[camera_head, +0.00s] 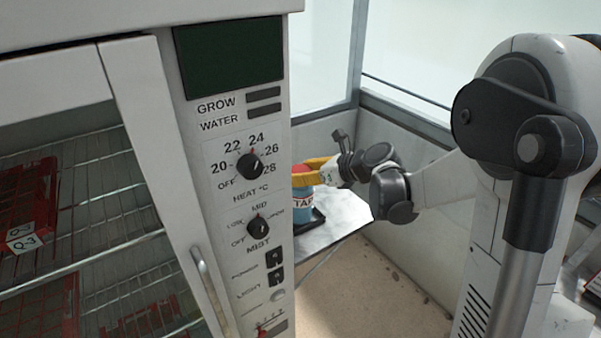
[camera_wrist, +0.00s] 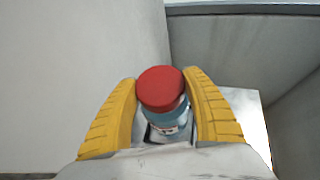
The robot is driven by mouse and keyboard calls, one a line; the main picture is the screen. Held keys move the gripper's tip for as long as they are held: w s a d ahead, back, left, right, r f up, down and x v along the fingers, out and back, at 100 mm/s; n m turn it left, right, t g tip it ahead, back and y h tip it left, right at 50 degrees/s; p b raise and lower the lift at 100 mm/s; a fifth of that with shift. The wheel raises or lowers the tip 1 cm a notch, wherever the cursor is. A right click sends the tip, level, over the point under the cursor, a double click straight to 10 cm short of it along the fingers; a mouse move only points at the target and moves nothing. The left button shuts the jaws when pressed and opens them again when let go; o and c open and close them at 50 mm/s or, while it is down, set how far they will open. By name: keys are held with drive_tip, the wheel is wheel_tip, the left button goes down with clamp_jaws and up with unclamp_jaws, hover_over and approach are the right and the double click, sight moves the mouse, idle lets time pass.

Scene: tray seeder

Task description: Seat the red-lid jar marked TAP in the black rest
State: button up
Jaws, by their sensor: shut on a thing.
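The jar marked TAP (camera_head: 303,213) has a red lid and a blue body, and stands upright at the far side of the cabinet, partly hidden by its edge. In the wrist view the jar's red lid (camera_wrist: 160,88) sits between the two yellow fingers. My gripper (camera_wrist: 160,100) is shut on the jar; its yellow fingers also show in the head view (camera_head: 310,177). The black rest (camera_head: 318,220) lies on the pale table under the jar, and only its right part shows. I cannot tell whether the jar's base touches the rest.
A white cabinet (camera_head: 215,125) with knobs and a display fills the left and blocks part of the view. Its wire shelves hold red trays (camera_head: 28,205). The pale table (camera_head: 345,215) stands close to the walls (camera_head: 420,150).

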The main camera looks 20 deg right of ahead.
drive_tip(key=shift+f+b, duration=0.3)
drive_tip(key=shift+f, duration=0.1)
drive_tip(key=o, duration=1.1)
drive_tip(key=shift+s+d, duration=0.1)
drive_tip(key=p+v, duration=0.4)
drive_tip(key=v, duration=0.7)
